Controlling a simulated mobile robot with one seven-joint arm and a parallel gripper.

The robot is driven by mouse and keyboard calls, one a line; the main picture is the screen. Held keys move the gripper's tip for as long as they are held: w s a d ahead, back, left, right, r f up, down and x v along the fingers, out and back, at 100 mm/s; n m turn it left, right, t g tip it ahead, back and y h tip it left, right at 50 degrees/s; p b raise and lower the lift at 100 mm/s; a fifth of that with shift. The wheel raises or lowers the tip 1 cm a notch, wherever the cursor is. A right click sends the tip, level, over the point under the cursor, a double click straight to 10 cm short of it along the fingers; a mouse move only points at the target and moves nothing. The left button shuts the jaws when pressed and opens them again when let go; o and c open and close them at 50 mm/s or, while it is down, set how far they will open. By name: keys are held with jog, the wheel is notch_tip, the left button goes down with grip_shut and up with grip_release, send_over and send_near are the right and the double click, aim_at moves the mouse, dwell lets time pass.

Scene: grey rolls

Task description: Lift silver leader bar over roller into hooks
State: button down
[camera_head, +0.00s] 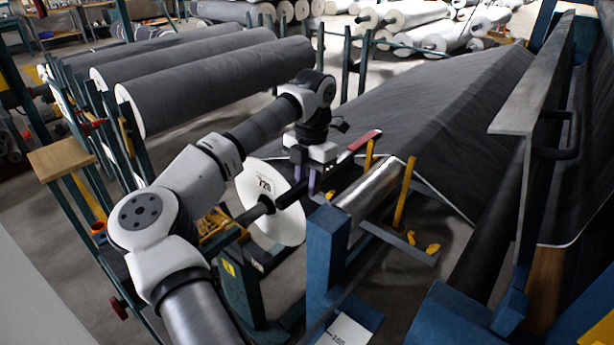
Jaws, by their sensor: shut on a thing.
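My gripper (313,183) points down in the middle of the view, beside the numbered white disc of a roll. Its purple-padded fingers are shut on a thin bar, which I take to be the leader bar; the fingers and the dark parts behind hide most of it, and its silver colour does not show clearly. A shiny silver roller (371,190) lies just right of the gripper, apart from it. Dark grey cloth (430,110) slopes away behind the roller, with a pale edge.
A blue post (326,250) stands close in front of the roller. The white roll disc (271,203) is left of the gripper. A grey metal bracket (533,95) rises at the right. Large grey rolls (205,85) lie on racks at the back left.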

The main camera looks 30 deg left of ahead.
jog(key=shift+f+b, duration=1.4)
jog(key=shift+f, duration=1.25)
jog(key=c, duration=1.1)
grip_release()
jog(key=r, duration=0.4)
jog(key=w+r+b, duration=0.1)
jog(key=r, duration=0.8)
jog(key=shift+w+d+r+b, duration=0.1)
jog(key=shift+w+r+b, duration=0.15)
jog(key=shift+r+b, duration=0.15)
